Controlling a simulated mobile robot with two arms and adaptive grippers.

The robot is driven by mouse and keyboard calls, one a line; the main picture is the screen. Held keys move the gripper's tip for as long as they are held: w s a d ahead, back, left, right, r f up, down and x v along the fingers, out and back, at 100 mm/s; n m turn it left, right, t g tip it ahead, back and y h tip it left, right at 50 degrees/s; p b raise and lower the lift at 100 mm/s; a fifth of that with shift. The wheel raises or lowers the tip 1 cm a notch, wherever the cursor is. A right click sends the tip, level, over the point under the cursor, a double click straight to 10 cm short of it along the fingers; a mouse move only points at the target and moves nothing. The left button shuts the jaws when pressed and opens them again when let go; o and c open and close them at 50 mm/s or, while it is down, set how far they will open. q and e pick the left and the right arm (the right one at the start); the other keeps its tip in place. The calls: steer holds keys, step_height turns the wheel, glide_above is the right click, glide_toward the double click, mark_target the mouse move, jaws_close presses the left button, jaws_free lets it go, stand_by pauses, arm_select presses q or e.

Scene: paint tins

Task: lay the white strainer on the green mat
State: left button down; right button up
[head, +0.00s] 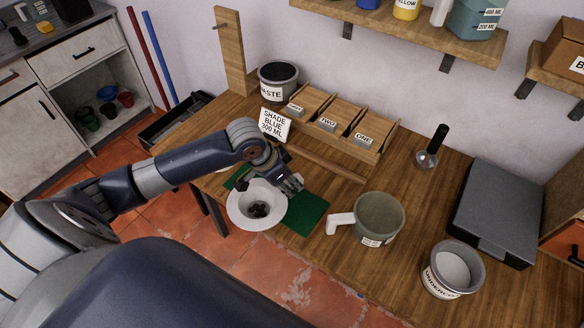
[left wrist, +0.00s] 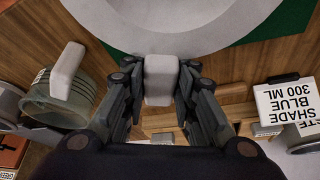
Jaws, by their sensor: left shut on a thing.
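The white strainer (head: 240,213) is a wide-rimmed bowl with a dark centre. It overlaps the green mat (head: 308,208) near the table's front edge; I cannot tell whether it touches the mat or hangs just above it. My left gripper (head: 287,184) is shut on the strainer's white handle tab. In the left wrist view the tab sits between the fingers of my left gripper (left wrist: 160,85), and the strainer's pale rim (left wrist: 125,30) fills the top. The green mat (left wrist: 288,24) shows beside the rim there. My right gripper is in neither view.
A jug (head: 378,218) with a white handle stands right of the mat, and a labelled tin (head: 453,270) stands farther right. A "shade blue 300 ml" card (head: 274,124), a waste tin (head: 278,82) and a wooden divided box (head: 335,125) stand behind. Open tabletop (head: 415,195) lies beyond the jug.

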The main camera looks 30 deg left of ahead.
arm_select(q)
steer(key=w, duration=0.2)
steer(key=w+a, duration=0.1)
steer(key=w, duration=0.1)
steer(key=w+a+p, duration=0.1)
steer(key=w, duration=0.1)
steer(key=shift+w+f, duration=0.2)
steer(key=shift+f, duration=0.05)
step_height(320, 180, down, 3)
steer(key=shift+f+p, duration=0.15)
steer(key=shift+p, duration=0.55)
steer(key=shift+f, duration=0.15)
steer(key=c, duration=1.3)
jaws_free()
steer(key=shift+f, duration=0.15)
steer(key=b+v, duration=0.1)
steer(key=v, duration=1.1)
steer(key=shift+b, duration=0.3)
steer(key=shift+w, duration=0.1)
